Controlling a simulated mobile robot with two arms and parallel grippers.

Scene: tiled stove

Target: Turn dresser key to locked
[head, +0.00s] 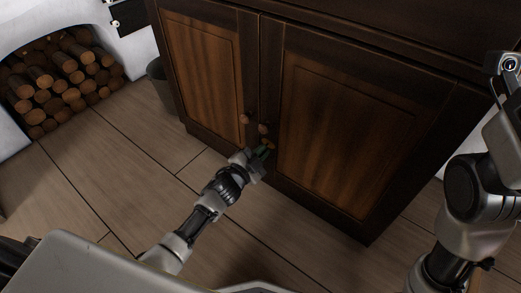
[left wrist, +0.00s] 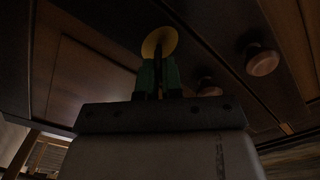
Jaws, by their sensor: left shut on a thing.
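The dresser (head: 330,130) is a dark wooden cabinet with two closed doors. The key (head: 270,142) is a small brass piece low at the door seam, just below the knobs. In the left wrist view, the key's round yellow head (left wrist: 160,41) shows between the green fingertips. My left gripper (head: 263,151) is shut on the key, and its fingers (left wrist: 159,74) hide part of it. The keyhole is hidden, and I cannot tell the lock's state. My right arm shows at the right edge of the head view, but its gripper is out of view.
Two round wooden knobs (head: 245,118) (head: 264,129) stand out close above my left gripper. A grey bin (head: 160,84) stands left of the dresser. Stacked logs (head: 60,82) fill a white alcove at the far left. The tiled floor (head: 120,160) between is clear.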

